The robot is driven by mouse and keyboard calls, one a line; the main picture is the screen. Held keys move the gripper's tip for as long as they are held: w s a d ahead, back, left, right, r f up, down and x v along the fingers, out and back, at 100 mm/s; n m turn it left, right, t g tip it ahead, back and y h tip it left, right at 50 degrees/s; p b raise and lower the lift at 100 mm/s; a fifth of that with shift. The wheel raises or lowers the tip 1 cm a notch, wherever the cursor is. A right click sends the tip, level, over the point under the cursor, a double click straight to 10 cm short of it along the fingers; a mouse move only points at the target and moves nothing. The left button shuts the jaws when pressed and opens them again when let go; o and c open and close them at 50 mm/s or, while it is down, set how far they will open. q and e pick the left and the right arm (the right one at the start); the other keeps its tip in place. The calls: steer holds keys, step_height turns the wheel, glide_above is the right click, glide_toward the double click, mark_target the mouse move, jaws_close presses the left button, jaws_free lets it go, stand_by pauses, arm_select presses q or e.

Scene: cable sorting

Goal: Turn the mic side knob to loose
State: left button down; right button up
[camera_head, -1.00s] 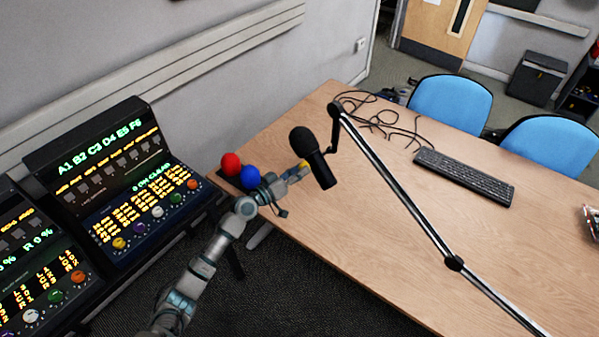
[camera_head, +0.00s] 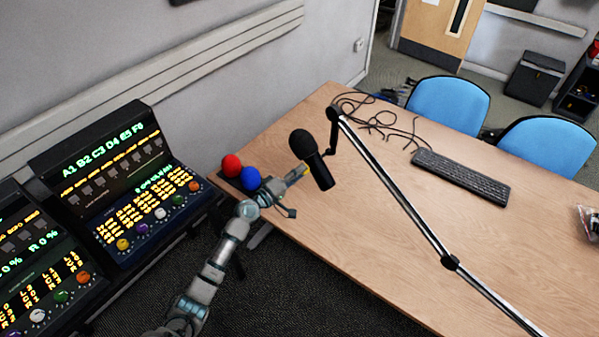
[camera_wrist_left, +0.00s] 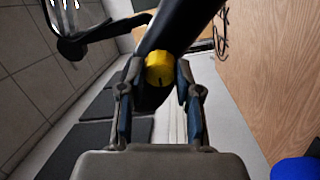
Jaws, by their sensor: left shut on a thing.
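The black microphone (camera_head: 318,170) hangs tilted from a jointed boom arm (camera_head: 400,197) over the table. Its yellow side knob (camera_wrist_left: 160,69) shows between my left fingertips in the left wrist view, with a dark mark on its face. My left gripper (camera_head: 299,173) reaches in from the left at the microphone's side. It is shut on the yellow knob, one finger on each side (camera_wrist_left: 159,78). My right gripper is not in view.
A red ball (camera_head: 231,165) and a blue ball (camera_head: 250,178) sit close beside my left wrist at the table's left end. A lit control console (camera_head: 115,185) stands left. A keyboard (camera_head: 460,176) and loose cables (camera_head: 375,118) lie on the wooden table (camera_head: 380,250).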

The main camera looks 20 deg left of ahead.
arm_select(q)
steer(key=shift+w+a+r+n, duration=0.1)
steer(key=shift+a+r+n, duration=0.1)
steer(key=shift+a+n, duration=0.1)
steer(key=c, duration=0.8)
jaws_free()
steer(key=shift+f, duration=0.1)
steer(key=shift+a+f, duration=0.1)
steer(key=shift+a+f, duration=0.1)
steer(key=v, duration=1.2)
steer(key=shift+a, duration=0.1)
